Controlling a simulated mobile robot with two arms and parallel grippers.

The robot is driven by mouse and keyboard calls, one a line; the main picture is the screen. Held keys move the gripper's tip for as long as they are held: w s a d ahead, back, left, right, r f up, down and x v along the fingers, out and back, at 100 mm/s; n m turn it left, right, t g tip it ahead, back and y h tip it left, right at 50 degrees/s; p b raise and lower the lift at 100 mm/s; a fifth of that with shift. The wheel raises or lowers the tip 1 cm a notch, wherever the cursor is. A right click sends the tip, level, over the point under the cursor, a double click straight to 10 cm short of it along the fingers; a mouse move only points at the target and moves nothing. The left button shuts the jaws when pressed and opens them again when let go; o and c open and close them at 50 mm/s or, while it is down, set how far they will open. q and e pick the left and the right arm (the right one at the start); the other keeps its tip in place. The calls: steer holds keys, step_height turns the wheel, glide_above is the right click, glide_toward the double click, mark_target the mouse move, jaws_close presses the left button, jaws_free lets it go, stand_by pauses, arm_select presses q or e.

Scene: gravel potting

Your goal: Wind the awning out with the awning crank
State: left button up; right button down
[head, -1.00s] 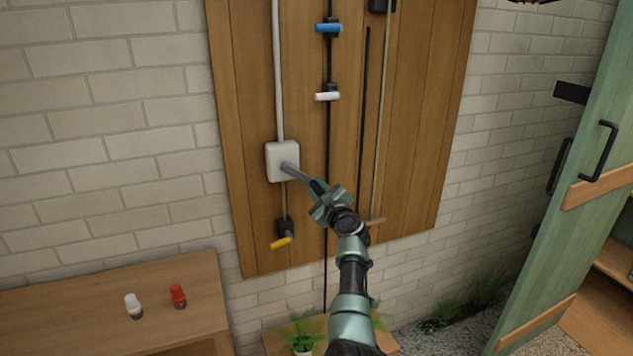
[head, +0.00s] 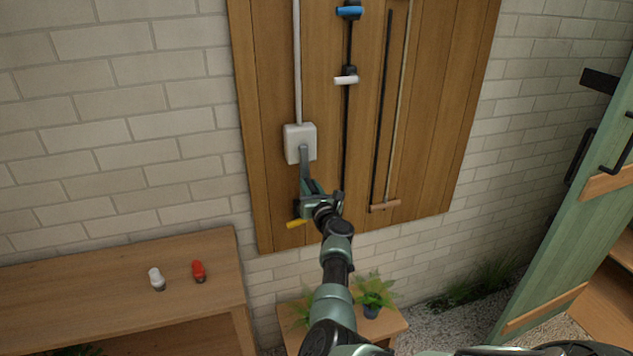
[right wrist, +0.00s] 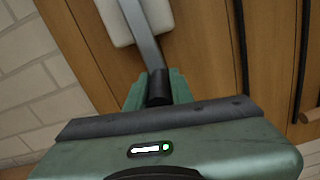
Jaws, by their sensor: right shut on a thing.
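The awning crank (head: 305,162) is a grey arm on a pale box (head: 300,135) fixed to the wooden wall panel. It points almost straight down from the box. My right gripper (head: 311,190) is shut on the crank's handle at the lower end of the arm. In the right wrist view the grey crank arm (right wrist: 142,30) runs from the box to the dark handle (right wrist: 159,88) between my green fingers. My left gripper is not in view. The awning itself does not show.
A yellow handle (head: 297,224) lies just below my gripper. Blue (head: 350,12) and white (head: 346,80) handles are on the panel to the right. A wooden bench (head: 110,290) with white and red bottles stands left; a potted plant (head: 372,297) stands below. A green door (head: 585,210) is at the right.

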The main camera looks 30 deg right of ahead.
steer(key=shift+w+a+r+m, duration=0.15)
steer(key=shift+w+a+m, duration=0.05)
steer(key=shift+a+m, duration=0.5)
steer(key=c, duration=1.2)
jaws_free()
steer(key=shift+c, duration=0.2)
steer(key=shift+f, duration=0.2)
